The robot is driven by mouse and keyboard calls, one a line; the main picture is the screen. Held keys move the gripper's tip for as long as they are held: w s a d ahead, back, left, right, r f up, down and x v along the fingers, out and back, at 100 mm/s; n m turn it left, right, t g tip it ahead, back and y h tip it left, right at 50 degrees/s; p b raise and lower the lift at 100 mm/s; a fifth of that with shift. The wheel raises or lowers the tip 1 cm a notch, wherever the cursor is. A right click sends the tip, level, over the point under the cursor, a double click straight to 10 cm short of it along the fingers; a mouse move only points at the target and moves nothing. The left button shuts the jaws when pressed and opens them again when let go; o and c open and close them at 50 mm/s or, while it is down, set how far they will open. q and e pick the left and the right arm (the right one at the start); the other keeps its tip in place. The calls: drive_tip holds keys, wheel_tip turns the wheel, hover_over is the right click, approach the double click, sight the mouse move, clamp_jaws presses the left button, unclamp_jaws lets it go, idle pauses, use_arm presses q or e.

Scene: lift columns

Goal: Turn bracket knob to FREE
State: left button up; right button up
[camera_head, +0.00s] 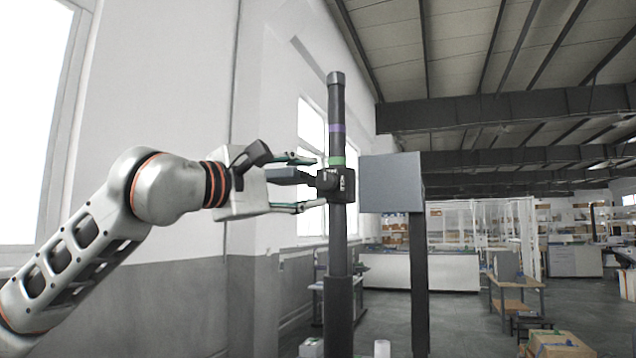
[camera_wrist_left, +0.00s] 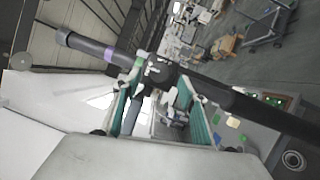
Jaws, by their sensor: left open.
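A dark upright column (camera_head: 338,250) stands in the middle of the head view, with a purple band and a green band on it. A black bracket (camera_head: 347,187) with small white lettering sits on the column just below the green band. A dark knob (camera_head: 327,183) sticks out on its left side. My left gripper (camera_head: 316,183) is open, its fingers above and below the knob. In the left wrist view the bracket (camera_wrist_left: 158,74) shows between the open fingers. Whether the fingers touch the knob, and the knob's setting, I cannot tell. My right gripper is not in view.
A grey box (camera_head: 391,183) on a dark post (camera_head: 419,285) stands close to the right of the column. A white wall is on the left. Workbenches (camera_head: 515,290), cartons (camera_head: 556,345) and shelving are farther back on the right.

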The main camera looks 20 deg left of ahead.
use_arm(q)
drive_tip(key=v, duration=0.8)
drive_tip(key=shift+s+a, duration=0.15)
drive_tip(key=shift+s, duration=0.05)
drive_tip(key=shift+f, duration=0.1)
